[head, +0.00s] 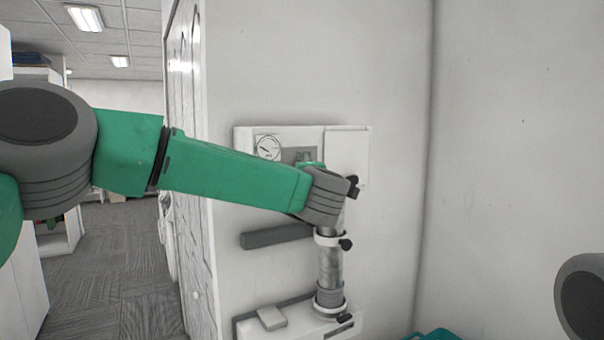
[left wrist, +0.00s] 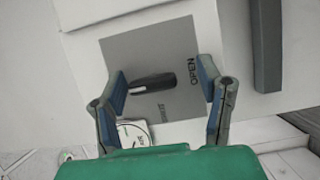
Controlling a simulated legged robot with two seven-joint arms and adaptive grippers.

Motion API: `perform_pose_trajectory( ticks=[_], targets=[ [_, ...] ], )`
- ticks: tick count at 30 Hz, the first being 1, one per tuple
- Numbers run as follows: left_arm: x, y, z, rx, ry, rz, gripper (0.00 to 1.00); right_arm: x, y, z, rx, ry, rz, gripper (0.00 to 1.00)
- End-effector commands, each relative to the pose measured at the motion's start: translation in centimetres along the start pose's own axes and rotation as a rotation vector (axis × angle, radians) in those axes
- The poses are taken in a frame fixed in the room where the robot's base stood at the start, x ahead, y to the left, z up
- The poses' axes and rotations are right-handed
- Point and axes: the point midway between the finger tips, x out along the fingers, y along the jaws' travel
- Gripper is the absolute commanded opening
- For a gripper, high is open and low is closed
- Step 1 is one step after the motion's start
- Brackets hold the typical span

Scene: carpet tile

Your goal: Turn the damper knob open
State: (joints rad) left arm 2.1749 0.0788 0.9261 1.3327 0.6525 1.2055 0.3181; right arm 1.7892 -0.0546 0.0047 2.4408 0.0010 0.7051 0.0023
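The damper knob (left wrist: 152,83) is a dark bar-shaped handle on a grey plate (left wrist: 125,52) in the left wrist view. The plate carries the word OPEN to the knob's right and a smaller, blurred label below it. My left gripper (left wrist: 163,78) is open, with one finger on each side of the knob and visible gaps to both. Whether the fingertips reach the knob's depth I cannot tell. In the head view my left arm covers the knob; part of the grey plate (head: 289,155) shows on a white wall panel (head: 347,145). My right gripper is out of view.
A round gauge (head: 267,148) sits left of the plate. A grey pipe (head: 330,267) with clamps runs down to a white box (head: 307,322). A dark grey bar (head: 277,236) juts out below the panel. A wall corner stands to the right, a door left.

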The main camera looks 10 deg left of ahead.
Motion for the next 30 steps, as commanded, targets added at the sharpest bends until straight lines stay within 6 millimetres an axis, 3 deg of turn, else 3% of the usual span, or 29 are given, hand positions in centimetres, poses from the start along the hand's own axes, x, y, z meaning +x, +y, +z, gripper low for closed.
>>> perform_pose_trajectory(
  ticks=[10,24,30],
  targets=[
    [-1.0,0.5,-0.1,-0.004,0.001,0.006,0.6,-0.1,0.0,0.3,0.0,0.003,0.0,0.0],
    [-9.9,0.1,0.2,0.0,0.0,0.003,0.6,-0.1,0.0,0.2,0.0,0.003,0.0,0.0],
    [-11.6,0.0,0.2,-0.001,0.002,0.001,0.6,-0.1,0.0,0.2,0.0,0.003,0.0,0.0]
  ],
)
